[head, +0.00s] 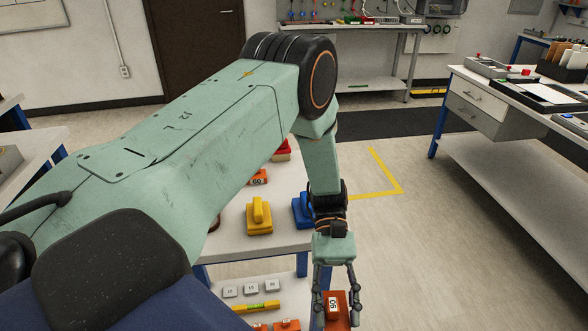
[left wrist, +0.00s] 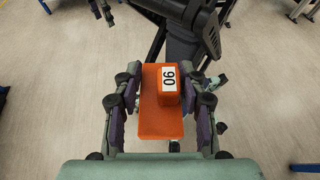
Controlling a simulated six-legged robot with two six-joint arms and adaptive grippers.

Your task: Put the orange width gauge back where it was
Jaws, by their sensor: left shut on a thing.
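My left gripper (head: 337,316) is shut on an orange width gauge (head: 338,303), low at the bottom of the head view and in front of the bench. In the left wrist view, the gripper (left wrist: 165,95) has its fingers on both sides of the gauge (left wrist: 155,120), a stepped block with a white two-digit label. Floor shows beneath it. An orange block with a similar label (head: 259,177) sits on the bench, partly behind my arm.
The bench top (head: 285,240) holds a yellow block (head: 259,217), a blue block (head: 301,211) and a red block (head: 282,153). Its lower shelf holds grey blocks (head: 250,288), a yellow bar (head: 256,306) and an orange block (head: 287,325). Open floor (head: 420,250) lies to the right.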

